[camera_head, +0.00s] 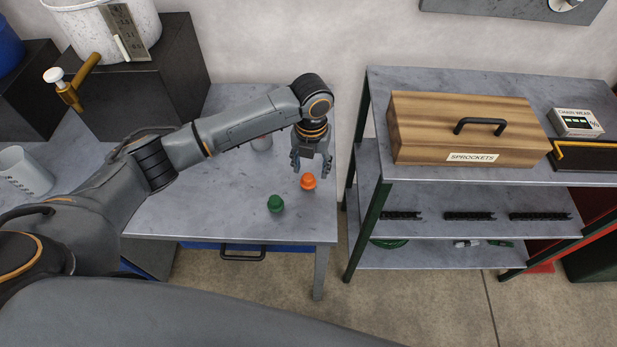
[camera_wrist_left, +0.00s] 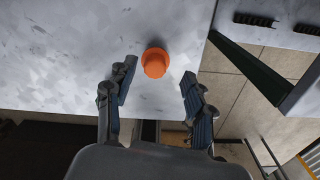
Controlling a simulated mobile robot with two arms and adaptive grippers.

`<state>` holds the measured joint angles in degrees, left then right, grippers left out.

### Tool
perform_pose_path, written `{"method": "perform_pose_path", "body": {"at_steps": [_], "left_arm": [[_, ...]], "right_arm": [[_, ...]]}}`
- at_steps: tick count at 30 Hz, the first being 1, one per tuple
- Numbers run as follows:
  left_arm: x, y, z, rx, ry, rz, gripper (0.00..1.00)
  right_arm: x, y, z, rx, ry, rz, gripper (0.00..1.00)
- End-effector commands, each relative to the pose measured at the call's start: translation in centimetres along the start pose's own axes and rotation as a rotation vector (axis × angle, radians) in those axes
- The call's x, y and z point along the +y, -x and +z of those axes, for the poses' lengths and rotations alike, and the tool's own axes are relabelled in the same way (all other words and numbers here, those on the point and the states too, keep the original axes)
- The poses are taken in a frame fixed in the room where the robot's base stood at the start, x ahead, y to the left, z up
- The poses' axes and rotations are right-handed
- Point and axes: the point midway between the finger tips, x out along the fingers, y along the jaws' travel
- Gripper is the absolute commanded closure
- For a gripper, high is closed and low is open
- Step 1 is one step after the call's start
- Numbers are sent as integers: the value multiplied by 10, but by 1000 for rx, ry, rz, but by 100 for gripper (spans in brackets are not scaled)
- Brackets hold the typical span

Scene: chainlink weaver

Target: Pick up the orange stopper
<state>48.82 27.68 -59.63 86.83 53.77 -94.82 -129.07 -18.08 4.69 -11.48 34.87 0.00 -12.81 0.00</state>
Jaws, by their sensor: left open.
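The orange stopper (camera_head: 308,181) stands on the grey table near its right edge. In the left wrist view the stopper (camera_wrist_left: 155,62) sits ahead of and between the spread fingers, apart from both. My left gripper (camera_head: 311,166) is open and empty, just behind and above the stopper in the head view. It also shows in the left wrist view (camera_wrist_left: 158,80) with a wide gap between its fingers. My right gripper is in neither view.
A green stopper (camera_head: 275,203) stands left and nearer on the table (camera_head: 190,218). A grey cylinder (camera_head: 262,142) stands behind, partly hidden by my arm. A shelf unit (camera_head: 375,205) with a wooden sprockets box (camera_head: 460,130) stands close to the right.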

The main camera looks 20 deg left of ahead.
Motion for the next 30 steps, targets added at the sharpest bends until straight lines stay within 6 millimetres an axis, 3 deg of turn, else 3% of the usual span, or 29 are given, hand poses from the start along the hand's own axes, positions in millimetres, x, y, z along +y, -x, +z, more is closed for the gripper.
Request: {"method": "perform_pose_path", "body": {"at_steps": [3, 6, 12, 20, 26, 30], "left_arm": [[2, -9, -3, 5, -1, 1, 47], [4, -23, -6, 6, 1, 1, 47], [5, -49, -5, 2, 0, 0, 47], [5, -53, -5, 0, -1, 0, 47], [5, -53, -5, 0, -1, 0, 85], [5, -53, -5, 0, -1, 0, 85]], "right_arm": [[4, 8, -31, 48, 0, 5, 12], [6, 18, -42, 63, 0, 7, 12], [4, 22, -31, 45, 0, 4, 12], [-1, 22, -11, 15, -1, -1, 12], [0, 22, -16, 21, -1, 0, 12], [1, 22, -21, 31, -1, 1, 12]]}}
